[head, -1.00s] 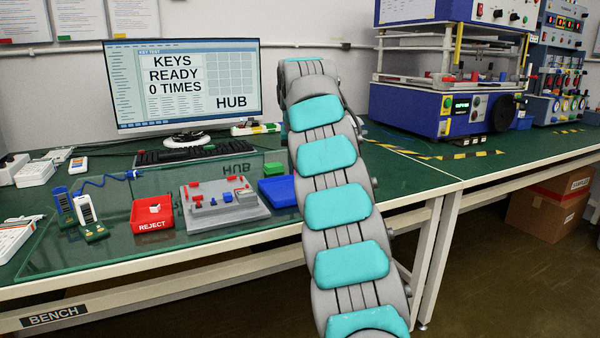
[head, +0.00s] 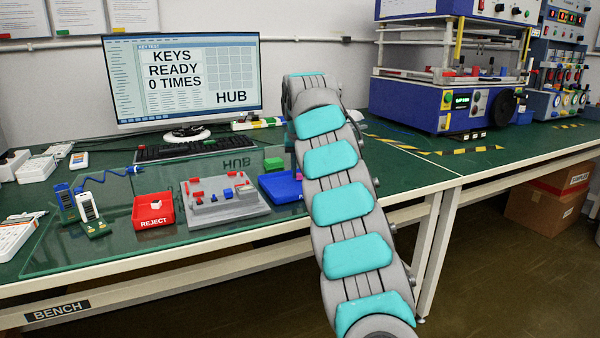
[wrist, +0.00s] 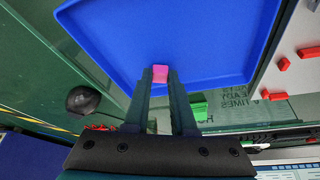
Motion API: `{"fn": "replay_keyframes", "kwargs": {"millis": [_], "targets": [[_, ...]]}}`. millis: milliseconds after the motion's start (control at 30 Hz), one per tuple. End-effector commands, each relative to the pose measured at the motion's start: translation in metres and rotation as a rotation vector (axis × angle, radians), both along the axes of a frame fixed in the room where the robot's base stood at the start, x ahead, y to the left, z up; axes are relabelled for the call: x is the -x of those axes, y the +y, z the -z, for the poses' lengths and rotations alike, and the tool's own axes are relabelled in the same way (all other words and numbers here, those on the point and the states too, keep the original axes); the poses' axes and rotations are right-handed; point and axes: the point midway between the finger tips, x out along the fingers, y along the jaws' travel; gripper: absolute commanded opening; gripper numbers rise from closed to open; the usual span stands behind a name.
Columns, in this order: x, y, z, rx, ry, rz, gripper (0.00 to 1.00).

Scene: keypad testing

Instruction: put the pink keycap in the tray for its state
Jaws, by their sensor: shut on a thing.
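My gripper (wrist: 160,78) is shut on the pink keycap (wrist: 160,71), which sits between the fingertips in the wrist view. The keycap overlaps the blue tray (wrist: 110,45) near its rim; I cannot tell how high above the tray floor it is. The tray looks empty in the wrist view. A red tray marked REJECT (head: 153,222) holds a white keycap (head: 155,204). The monitor (head: 185,80) reads "KEYS READY 0 TIMES" and "HUB".
A grey fixture (head: 225,210) with red and blue pieces stands between the trays. A green block (head: 273,164) lies behind the blue tray. A black mouse (wrist: 83,100) is near the gripper in the wrist view. A keyboard (head: 200,150) lies before the monitor.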

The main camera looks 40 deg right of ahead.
Motion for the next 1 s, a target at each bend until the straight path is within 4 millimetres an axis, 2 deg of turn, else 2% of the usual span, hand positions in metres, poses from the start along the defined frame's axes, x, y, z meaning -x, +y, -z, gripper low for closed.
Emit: {"fn": "replay_keyframes", "kwargs": {"millis": [433, 467, 700, 1000], "targets": [[-0.0001, 0.0001, 0.0066, -0.002, 0.0, 0.001, 0.0], [-0.0001, -0.0001, 0.005, -0.001, -0.001, 0.001, 0.27], [0.0, -0.0003, 0.0046, -0.001, -0.001, 0.001, 0.54], [0.0003, -0.0008, 0.0021, -0.001, -0.001, 0.001, 0.54]]}}
